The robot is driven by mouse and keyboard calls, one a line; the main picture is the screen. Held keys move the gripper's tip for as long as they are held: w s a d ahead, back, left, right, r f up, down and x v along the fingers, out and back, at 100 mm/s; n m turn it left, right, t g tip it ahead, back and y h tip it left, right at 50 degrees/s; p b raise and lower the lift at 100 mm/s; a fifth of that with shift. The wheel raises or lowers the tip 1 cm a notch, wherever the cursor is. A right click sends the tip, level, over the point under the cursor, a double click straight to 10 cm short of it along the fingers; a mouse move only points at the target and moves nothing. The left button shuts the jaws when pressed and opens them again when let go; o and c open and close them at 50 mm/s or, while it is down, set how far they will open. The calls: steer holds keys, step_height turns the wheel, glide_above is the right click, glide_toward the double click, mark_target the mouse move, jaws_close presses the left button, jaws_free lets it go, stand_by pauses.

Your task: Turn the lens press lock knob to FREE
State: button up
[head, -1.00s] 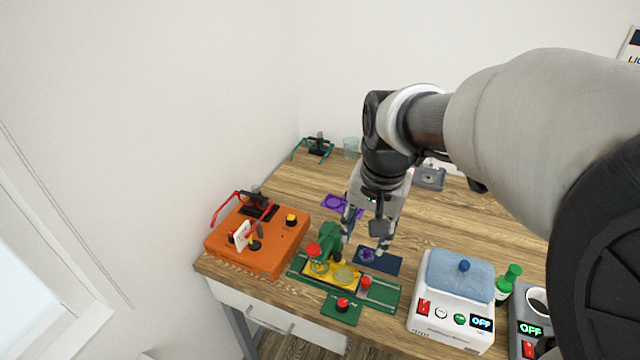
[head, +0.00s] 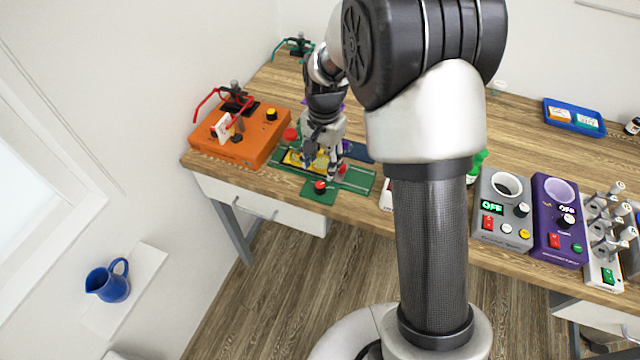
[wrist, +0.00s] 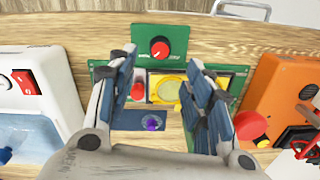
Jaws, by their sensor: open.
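The lens press is a green base (head: 357,179) with a yellow slide (head: 292,158). It also shows in the wrist view, where its yellow part (wrist: 165,88) lies between my fingers. A red knob (head: 320,186) sits on a small green plate at the front, and it shows in the wrist view (wrist: 160,48) just beyond my fingertips. A second red knob (wrist: 137,90) is beside the slide. The press's red top (head: 291,134) is left of my gripper. My gripper (head: 320,172) is open and empty above the press. I cannot read any FREE marking.
An orange box (head: 240,135) with red glasses stands left of the press. A navy mat (wrist: 140,120) lies behind it. A white device (wrist: 35,100) stands on its other side. Grey (head: 503,228) and purple (head: 558,220) devices stand farther right. The table's front edge is close.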

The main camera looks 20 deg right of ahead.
mark_target(320, 185)
step_height(320, 185, down, 8)
steer(key=shift+w+a+f+b, duration=0.1)
steer(key=shift+a+f+b, duration=0.1)
steer(key=shift+b, duration=0.85)
steer(key=shift+d, duration=0.1)
steer(key=c, duration=1.1)
